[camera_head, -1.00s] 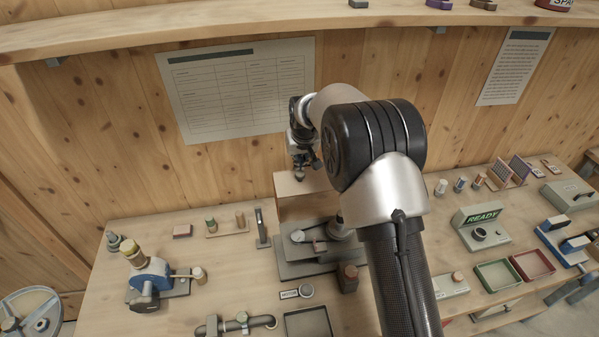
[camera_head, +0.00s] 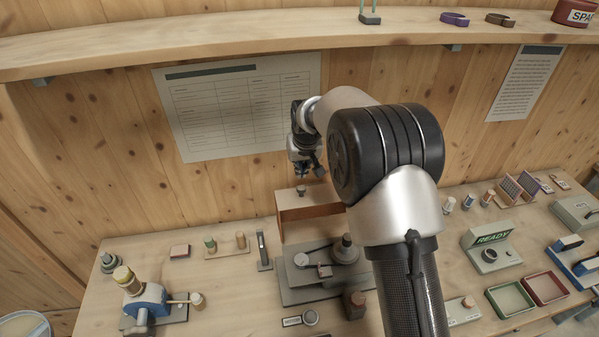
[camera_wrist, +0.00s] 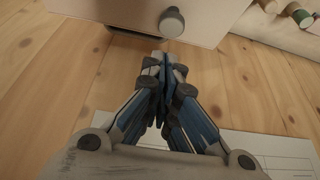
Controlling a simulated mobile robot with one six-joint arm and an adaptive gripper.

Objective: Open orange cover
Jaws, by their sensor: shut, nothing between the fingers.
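The cover (camera_head: 318,200) is a box-like housing at the back of the bench, pale on top with an orange-brown front. A small dark knob (camera_head: 301,190) stands on its top. My gripper (camera_head: 303,173) is above the knob, with a small gap between them. In the wrist view the round grey knob (camera_wrist: 172,22) sits on the pale cover panel (camera_wrist: 120,12) at the upper edge. My gripper (camera_wrist: 163,62) is shut and empty there, just short of the knob. My arm hides part of the cover's right side in the head view.
A grey plate (camera_head: 290,290) with a pulley mechanism lies in front of the cover. A blue device (camera_head: 146,303) stands at left. A READY box (camera_head: 488,246) and two trays (camera_head: 510,299) are at right. A wooden shelf (camera_head: 270,38) runs above.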

